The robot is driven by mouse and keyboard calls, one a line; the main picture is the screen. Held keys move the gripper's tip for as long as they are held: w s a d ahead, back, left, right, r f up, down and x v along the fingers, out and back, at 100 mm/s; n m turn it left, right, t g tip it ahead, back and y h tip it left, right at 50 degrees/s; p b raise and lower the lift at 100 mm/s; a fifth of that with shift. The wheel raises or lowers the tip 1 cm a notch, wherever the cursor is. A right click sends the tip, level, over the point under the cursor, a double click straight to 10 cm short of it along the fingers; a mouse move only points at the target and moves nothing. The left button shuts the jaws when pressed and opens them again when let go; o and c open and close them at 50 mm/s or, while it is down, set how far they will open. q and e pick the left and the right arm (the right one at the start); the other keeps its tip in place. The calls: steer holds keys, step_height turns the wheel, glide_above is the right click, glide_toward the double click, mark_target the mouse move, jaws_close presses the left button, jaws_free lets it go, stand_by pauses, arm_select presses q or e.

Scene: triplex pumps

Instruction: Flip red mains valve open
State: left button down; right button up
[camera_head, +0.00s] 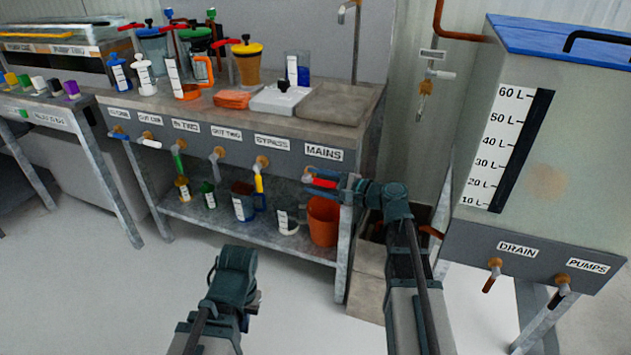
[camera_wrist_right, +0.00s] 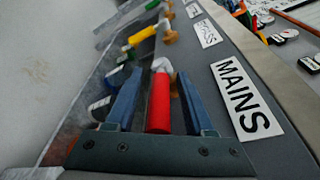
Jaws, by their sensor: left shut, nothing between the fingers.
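The red mains valve handle (camera_head: 323,183) is below the MAINS label (camera_head: 323,152) at the right end of the bench front. In the right wrist view the handle (camera_wrist_right: 159,104) looks like a red cylinder on a pale valve body (camera_wrist_right: 162,65). My right gripper (camera_wrist_right: 159,80) is open, with one blue finger on each side of the handle. Gaps show between handle and fingers. In the head view my right gripper (camera_head: 318,182) partly covers the valve. My left gripper (camera_head: 236,278) is low in front of the bench, away from the valves, shut and empty.
Other valves line the bench front to the left, including a yellow-handled bypass valve (camera_head: 259,182). An orange bucket (camera_head: 323,222) and several containers stand on the lower shelf. A large tank (camera_head: 545,120) stands right. The floor (camera_head: 110,290) at left is clear.

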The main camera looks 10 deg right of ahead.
steer(key=p+v, duration=0.2)
steer(key=v, duration=1.1)
steer(key=shift+s+d, duration=0.25)
steer(key=shift+s, duration=0.05)
steer(key=shift+r, duration=0.1)
steer(key=s+a+f+n+g+h, duration=0.1)
steer(key=s+a+f+n+g, duration=0.1)
steer(key=a+f+n+g, duration=0.4)
steer(key=s+a+f+n+g+h, duration=0.15)
steer(key=a+f, duration=0.25)
steer(key=a, duration=0.4)
steer(key=s+a+f+n+g+h, duration=0.5)
steer(key=s+a+f+n+h, duration=0.2)
steer(key=s+f+n+h, duration=0.4)
step_height(320, 180, up, 40)
steer(key=s+p, duration=0.1)
steer(key=p, duration=3.6)
steer(key=shift+s+n+t+y+p, duration=0.3)
steer(key=shift+n+t+y+p, duration=0.05)
steer(key=shift+n+p, duration=0.1)
